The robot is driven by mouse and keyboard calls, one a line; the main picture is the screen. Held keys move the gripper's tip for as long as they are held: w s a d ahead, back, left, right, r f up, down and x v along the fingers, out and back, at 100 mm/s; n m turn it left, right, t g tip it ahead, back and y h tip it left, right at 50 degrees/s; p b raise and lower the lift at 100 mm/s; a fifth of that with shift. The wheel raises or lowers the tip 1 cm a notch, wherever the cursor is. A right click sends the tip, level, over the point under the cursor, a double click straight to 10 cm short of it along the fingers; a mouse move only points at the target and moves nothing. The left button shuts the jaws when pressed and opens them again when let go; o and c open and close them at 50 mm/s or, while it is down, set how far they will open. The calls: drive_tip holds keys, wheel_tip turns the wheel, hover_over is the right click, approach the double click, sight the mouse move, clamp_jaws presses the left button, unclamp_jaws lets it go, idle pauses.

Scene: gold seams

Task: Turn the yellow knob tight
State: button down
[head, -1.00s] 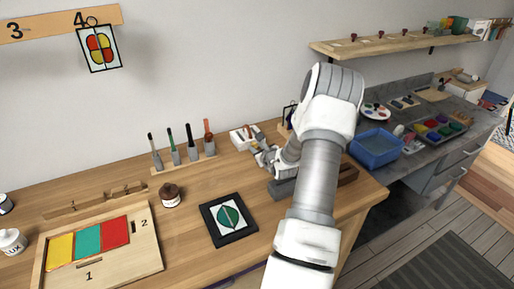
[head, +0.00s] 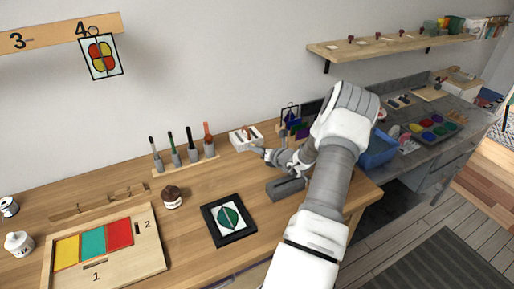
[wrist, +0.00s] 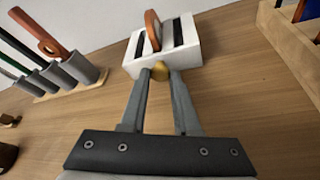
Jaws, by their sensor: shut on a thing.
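The yellow knob (wrist: 160,71) is a small round gold-coloured piece on the near face of a white box (wrist: 184,46) in the wrist view. The white box has dark slots on top and an orange-brown piece (wrist: 152,28) standing up from it. My gripper (wrist: 161,76) is shut on the knob, with one fingertip at each side of it. In the head view my gripper (head: 258,150) reaches the near side of the white box (head: 241,139). The knob is too small to make out there.
A rack of upright tools (head: 184,152) stands left of the box. A wooden holder (wrist: 290,50) is to its right. A dark block (head: 285,187) lies below my wrist.

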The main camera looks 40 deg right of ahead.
idle(0.4)
drive_tip(key=c, duration=0.6)
unclamp_jaws()
drive_tip(key=shift+c, duration=0.2)
